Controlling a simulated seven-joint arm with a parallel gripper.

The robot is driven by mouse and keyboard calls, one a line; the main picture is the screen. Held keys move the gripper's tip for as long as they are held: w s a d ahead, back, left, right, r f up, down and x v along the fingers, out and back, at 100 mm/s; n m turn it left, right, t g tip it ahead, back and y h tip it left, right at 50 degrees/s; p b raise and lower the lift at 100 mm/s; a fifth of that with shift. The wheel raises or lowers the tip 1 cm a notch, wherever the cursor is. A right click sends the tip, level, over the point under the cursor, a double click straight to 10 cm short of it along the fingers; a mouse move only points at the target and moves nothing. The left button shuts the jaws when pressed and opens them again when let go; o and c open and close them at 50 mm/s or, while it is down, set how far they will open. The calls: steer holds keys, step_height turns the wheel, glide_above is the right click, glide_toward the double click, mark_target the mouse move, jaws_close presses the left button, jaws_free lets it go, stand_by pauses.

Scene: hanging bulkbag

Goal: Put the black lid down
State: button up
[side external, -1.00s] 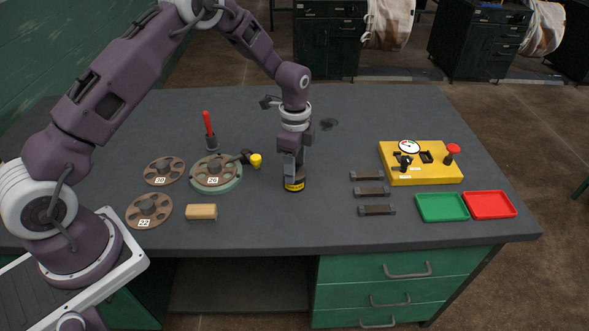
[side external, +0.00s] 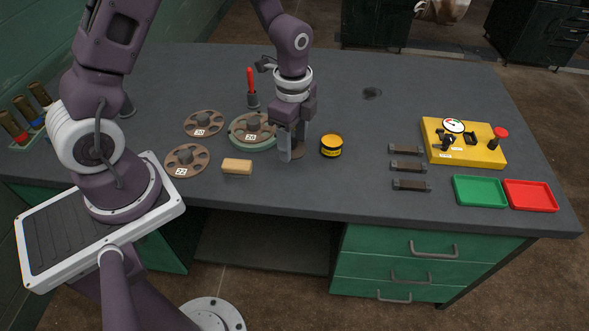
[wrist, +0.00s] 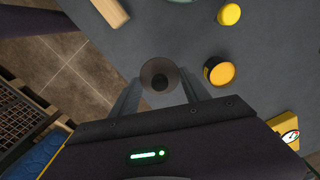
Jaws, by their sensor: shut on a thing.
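My gripper (side external: 291,150) points down over the bench, left of the yellow jar, and is shut on the black lid (side external: 298,154). The lid shows in the side view as a dark brownish disc at the fingertips, partly hidden by a finger. In the wrist view the round lid (wrist: 160,66), with a darker centre, sits between the two fingers. It is low, at or just above the bench; I cannot tell whether it touches. The jar (side external: 331,146) stands upright with its yellow top uncovered, apart from my gripper. It also shows in the wrist view (wrist: 219,71).
Dark bars (side external: 408,166), a yellow panel (side external: 463,142), a green tray (side external: 480,191) and a red tray (side external: 530,195) are right. The bench front is clear.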

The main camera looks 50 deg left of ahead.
mark_target(293, 141)
step_height(293, 141, down, 8)
steer(key=shift+f, duration=0.2)
steer(key=shift+f, duration=0.1)
steer(key=o, duration=1.3)
step_height(293, 141, up, 12)
steer(key=shift+r, duration=0.15)
steer(key=s+r+n+t, duration=0.2)
steer(key=s+r+n, duration=0.2)
steer(key=s+r, duration=0.2)
steer(key=s+d+r+n+t, duration=0.1)
steer(key=s+r+n, duration=0.4)
steer(key=s+r, duration=0.1)
steer(key=s+r+n+t, duration=0.2)
steer(key=s+r+n, duration=0.2)
steer(key=s+r, duration=0.3)
steer(key=shift+d+r+n+t, duration=0.3)
steer(key=shift+d+r, duration=0.05)
steer(key=shift+r, duration=0.1)
